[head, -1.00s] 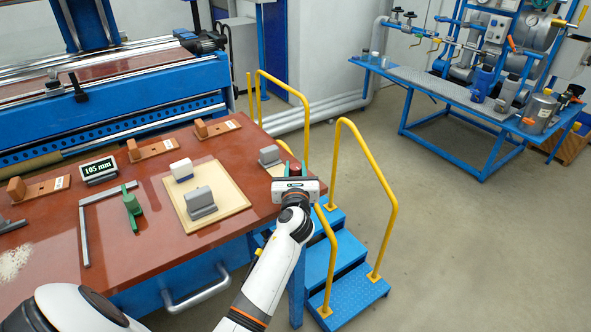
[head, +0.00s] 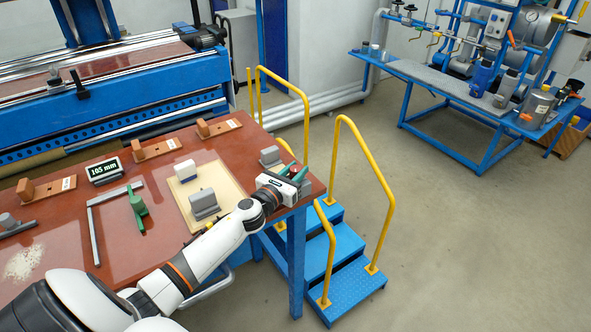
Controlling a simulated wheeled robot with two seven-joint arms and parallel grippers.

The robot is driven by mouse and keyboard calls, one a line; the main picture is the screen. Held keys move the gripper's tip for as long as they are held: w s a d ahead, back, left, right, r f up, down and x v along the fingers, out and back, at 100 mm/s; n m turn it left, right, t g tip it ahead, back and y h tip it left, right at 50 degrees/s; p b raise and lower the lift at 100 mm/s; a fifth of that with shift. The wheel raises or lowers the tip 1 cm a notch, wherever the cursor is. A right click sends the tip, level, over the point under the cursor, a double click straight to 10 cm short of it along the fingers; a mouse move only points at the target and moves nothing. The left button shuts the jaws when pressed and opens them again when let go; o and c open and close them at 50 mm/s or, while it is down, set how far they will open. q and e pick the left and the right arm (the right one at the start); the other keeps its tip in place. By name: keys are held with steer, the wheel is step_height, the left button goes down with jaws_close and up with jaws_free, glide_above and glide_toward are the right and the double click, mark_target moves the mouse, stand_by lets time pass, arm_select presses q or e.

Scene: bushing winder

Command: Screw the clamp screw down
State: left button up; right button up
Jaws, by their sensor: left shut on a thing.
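My left gripper (head: 296,171) is at the right corner of the red-brown table (head: 130,258). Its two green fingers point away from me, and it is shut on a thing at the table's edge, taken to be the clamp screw. The fingers and gripper body hide the screw now, so its height and thread cannot be seen. A grey block (head: 270,155) on a small pale plate stands just left of the fingers. My right gripper is not in view.
A beige board (head: 232,187) carries a grey block (head: 204,203) and a white block (head: 185,171). Yellow-railed blue steps (head: 335,245) adjoin the table's right end.

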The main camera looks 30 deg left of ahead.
arm_select(q)
steer(key=h+b, duration=0.1)
steer(key=m+h, duration=0.1)
steer(key=m+h+b, duration=0.1)
steer(key=shift+f+h+b, duration=0.25)
steer(key=shift+h+b, duration=0.05)
steer(key=shift+h, duration=0.1)
steer(key=shift+m+g+h+b, duration=0.5)
steer(key=shift+m+h+b, duration=0.3)
steer(key=shift+h+b, duration=0.2)
steer(key=shift+r+m+h+b, duration=0.2)
steer(key=shift+m+h+b, duration=0.1)
steer(key=o, duration=1)
steer(key=shift+c, duration=0.2)
